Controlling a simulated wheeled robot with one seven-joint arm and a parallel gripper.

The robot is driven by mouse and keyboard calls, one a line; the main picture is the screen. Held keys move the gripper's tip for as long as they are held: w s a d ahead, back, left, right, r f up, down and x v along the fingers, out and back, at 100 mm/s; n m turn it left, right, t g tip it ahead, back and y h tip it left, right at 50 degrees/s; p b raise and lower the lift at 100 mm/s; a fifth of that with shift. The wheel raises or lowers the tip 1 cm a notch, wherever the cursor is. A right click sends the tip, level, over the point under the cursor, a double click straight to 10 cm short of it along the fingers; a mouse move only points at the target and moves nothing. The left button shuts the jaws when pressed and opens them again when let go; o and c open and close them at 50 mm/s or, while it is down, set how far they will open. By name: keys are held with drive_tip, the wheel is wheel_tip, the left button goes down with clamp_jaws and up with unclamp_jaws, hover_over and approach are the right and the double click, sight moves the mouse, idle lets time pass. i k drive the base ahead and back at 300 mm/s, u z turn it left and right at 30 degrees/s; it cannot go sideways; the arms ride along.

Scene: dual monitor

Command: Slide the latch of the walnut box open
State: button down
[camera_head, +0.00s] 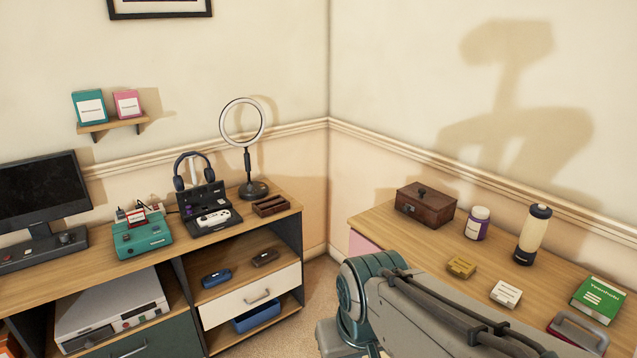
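The walnut box (426,204) is a dark brown wooden box with a small dark knob or fitting on its lid. It stands upright at the back left of the right-hand table (400,234), close to the wall. My gripper does not show in this view.
A desk (185,254) with electronics fills the left.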

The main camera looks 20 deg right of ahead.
sight(405, 209)
drive_tip(key=u, duration=0.15)
drive_tip(key=i, duration=1.65)
drive_tip(key=z, duration=0.55)
drive_tip(key=i, duration=0.55)
drive_tip(key=z, duration=0.2)
